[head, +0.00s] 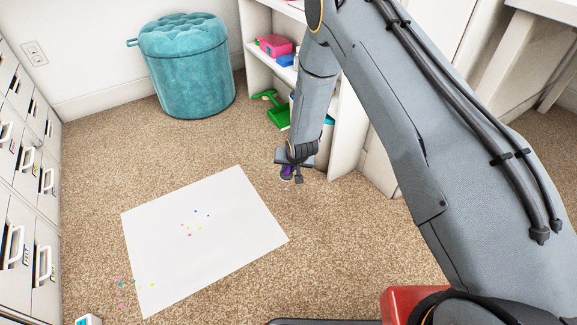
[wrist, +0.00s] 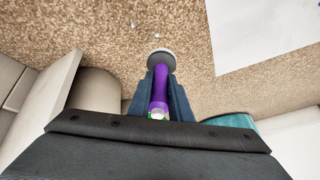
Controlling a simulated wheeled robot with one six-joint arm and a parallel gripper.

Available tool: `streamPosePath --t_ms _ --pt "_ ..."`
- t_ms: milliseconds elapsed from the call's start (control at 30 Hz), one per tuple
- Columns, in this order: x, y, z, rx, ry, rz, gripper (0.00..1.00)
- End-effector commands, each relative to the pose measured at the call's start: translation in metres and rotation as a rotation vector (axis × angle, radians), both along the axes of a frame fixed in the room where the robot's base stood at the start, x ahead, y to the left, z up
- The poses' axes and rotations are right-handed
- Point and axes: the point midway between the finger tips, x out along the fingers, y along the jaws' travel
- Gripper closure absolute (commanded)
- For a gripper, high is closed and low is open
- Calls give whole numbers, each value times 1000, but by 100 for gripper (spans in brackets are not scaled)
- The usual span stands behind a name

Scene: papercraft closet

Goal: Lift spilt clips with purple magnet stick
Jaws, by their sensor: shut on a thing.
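My gripper (head: 288,171) is shut on the purple magnet stick (head: 287,170). In the wrist view the purple stick (wrist: 160,88) sits between the two dark fingers (wrist: 161,95), with its round grey end (wrist: 160,56) pointing away from me over the carpet. Several small coloured clips (head: 190,228) lie scattered on the white sheet (head: 240,190). More clips (head: 121,281) lie at and beyond the sheet's lower left edge. My gripper is to the right of the sheet, apart from the clips.
A teal round pouffe (head: 187,75) stands at the back. White shelves (head: 265,68) stand behind my arm, with a green dustpan (head: 278,117) at their foot. White drawers (head: 22,150) line the left side. Carpet (head: 95,160) around the sheet is mostly clear.

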Motion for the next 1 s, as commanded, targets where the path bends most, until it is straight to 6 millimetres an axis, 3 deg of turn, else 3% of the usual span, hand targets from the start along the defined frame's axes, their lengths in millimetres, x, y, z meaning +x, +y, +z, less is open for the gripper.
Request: streamPosePath --t_ms 500,1000 --pt "0 0 -59 -1 1 0 100" --pt "0 0 -65 0 0 0 100"
